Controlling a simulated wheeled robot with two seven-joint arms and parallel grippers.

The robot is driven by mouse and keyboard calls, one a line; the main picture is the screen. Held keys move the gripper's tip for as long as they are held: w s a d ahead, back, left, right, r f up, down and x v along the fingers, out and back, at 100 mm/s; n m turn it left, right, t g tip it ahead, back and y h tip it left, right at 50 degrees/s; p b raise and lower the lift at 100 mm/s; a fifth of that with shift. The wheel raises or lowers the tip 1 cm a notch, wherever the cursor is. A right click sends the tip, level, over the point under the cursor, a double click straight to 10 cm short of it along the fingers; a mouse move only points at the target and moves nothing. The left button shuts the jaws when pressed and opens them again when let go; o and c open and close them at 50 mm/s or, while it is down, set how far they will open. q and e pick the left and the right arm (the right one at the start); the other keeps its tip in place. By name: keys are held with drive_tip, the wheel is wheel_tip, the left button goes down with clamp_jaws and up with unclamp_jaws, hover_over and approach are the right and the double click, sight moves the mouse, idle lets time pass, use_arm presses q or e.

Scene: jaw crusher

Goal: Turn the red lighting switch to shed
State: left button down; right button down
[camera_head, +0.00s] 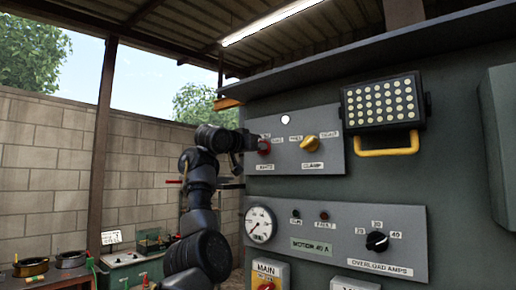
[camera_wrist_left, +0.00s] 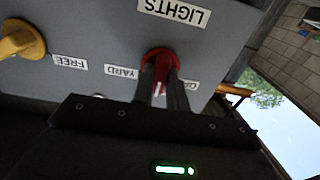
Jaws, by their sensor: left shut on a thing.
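The red lighting switch (camera_head: 264,145) is a round knob at the left of a grey upper panel (camera_head: 325,159) on the green cabinet. My left gripper (camera_head: 252,142) reaches it from the left. In the left wrist view, which is upside down, the two dark fingers (camera_wrist_left: 161,95) are shut on the red switch (camera_wrist_left: 160,62), one on each side. A pale mark on the knob shows between the fingers. A YARD label (camera_wrist_left: 121,72) sits beside it, and a LIGHTS label (camera_wrist_left: 174,11) is also visible. Another label is partly hidden by a finger. My right gripper is out of view.
A yellow CLAMP knob (camera_head: 309,143) sits to the right on the same panel. A floodlight (camera_head: 382,102) with a yellow handle is further right. A lower panel (camera_head: 340,225) holds a gauge, two lamps and a black knob. A block wall (camera_head: 50,150) stands left.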

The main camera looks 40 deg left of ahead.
use_arm(q)
drive_tip(key=shift+r, duration=0.1)
drive_tip(key=c, duration=1.4)
unclamp_jaws()
drive_tip(key=s+b, duration=0.7)
drive_tip(key=s, duration=0.3)
drive_tip(key=shift+s+b, duration=0.3)
drive_tip(key=shift+s, duration=0.1)
drive_tip(key=shift+w+d, duration=0.1)
drive_tip(key=shift+d, duration=0.05)
